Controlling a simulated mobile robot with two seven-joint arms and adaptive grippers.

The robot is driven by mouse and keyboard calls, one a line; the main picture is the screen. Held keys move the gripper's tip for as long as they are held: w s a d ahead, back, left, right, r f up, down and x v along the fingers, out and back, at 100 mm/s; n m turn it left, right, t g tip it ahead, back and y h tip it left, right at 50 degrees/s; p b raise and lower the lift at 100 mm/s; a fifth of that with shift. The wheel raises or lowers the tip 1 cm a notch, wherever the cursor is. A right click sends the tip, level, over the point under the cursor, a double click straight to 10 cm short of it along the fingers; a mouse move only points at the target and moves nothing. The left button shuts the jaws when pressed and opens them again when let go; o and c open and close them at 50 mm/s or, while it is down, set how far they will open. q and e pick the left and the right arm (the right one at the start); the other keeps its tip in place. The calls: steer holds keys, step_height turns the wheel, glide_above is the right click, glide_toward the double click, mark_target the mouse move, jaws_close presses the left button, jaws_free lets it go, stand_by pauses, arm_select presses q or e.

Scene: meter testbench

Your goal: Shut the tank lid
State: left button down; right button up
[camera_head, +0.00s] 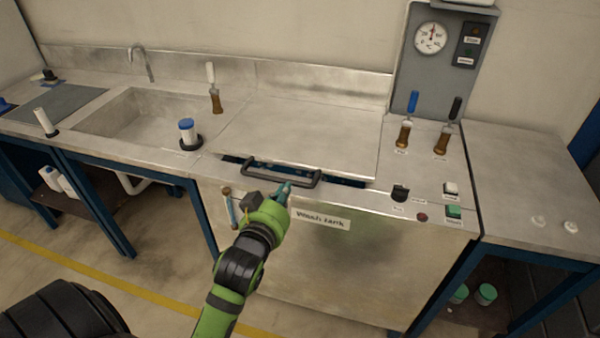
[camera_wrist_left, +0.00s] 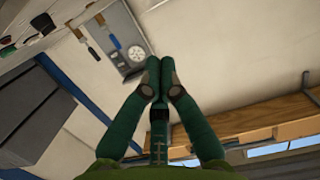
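The tank lid (camera_head: 300,135) is a flat steel plate with a dark bar handle (camera_head: 280,174) along its front. It lies low over the wash tank (camera_head: 340,260), and a dark gap with some blue shows under its front edge. My left gripper (camera_head: 284,190) is at the front of the tank, close to the handle's right half. I cannot tell whether it touches the handle. In the left wrist view, the fingertips (camera_wrist_left: 160,68) are together with nothing visible between them. My right gripper is not in view.
Left of the lid are a sink (camera_head: 140,120), a blue-capped container (camera_head: 188,133) and a white-handled tool (camera_head: 213,88). To the right stand blue- (camera_head: 408,118) and black-handled (camera_head: 448,125) tools, a black switch (camera_head: 400,193) and a green button (camera_head: 453,212). A gauge panel (camera_head: 440,65) stands behind.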

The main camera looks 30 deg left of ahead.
arm_select(q)
steer(key=p, duration=0.2)
glide_above(296, 181)
steer(key=s+d, duration=0.1)
steer(key=s, duration=0.1)
steer(key=f, duration=0.1)
steer(key=shift+s+d+f, duration=0.15)
steer(key=shift+f, duration=2.15)
step_height(296, 181, down, 8)
steer(key=b, duration=0.4)
steer(key=shift+s+r, duration=0.2)
steer(key=shift+s, duration=0.2)
steer(key=shift+r, duration=0.1)
